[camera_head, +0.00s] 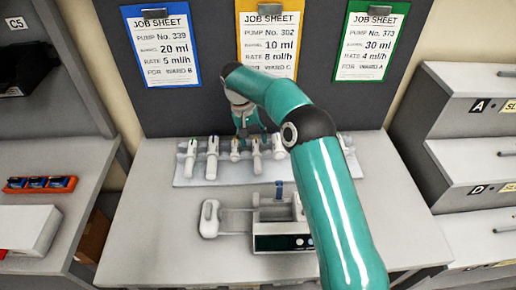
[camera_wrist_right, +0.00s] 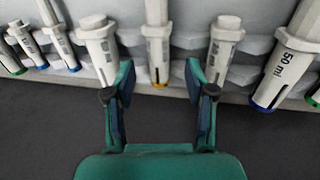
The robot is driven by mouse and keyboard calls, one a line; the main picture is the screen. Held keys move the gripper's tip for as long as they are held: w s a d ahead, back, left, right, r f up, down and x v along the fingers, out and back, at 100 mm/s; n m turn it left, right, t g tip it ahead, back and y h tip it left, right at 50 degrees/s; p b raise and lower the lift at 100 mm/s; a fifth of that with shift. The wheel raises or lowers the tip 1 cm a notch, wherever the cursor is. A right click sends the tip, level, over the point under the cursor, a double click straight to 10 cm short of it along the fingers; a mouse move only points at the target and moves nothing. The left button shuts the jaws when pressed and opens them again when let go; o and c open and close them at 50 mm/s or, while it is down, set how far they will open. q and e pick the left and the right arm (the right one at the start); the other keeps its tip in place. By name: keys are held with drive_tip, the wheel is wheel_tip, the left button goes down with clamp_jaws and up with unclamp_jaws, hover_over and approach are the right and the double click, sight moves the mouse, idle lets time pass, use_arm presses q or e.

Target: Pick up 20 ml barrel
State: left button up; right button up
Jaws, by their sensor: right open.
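Several white syringe barrels stand in a row in a pale rack (camera_head: 225,180) at the back of the table. In the right wrist view, a barrel with a yellow end (camera_wrist_right: 157,45) is between and beyond the fingers of my right gripper (camera_wrist_right: 159,72). The gripper is open and empty. A barrel (camera_wrist_right: 222,50) beside it on the right has a label too blurred to read. A blue-ended barrel (camera_wrist_right: 285,68) further right reads 50 ml. I cannot tell which barrel is the 20 ml one. In the head view my right gripper (camera_head: 242,128) is over the rack, partly hidden by its arm.
A pump (camera_head: 282,241) with a white slider (camera_head: 209,218) stands in front of the rack. Job sheets hang behind; the blue one (camera_head: 163,45) reads 20 ml. The table's left front is clear.

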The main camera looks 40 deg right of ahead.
sight(256, 146)
drive_tip(key=f, duration=0.3)
drive_tip(key=shift+s+d+f, duration=0.15)
drive_tip(key=shift+s+d, duration=0.1)
drive_tip(key=shift+d, duration=0.1)
drive_tip(key=shift+c, duration=0.2)
drive_tip(key=c, duration=0.9)
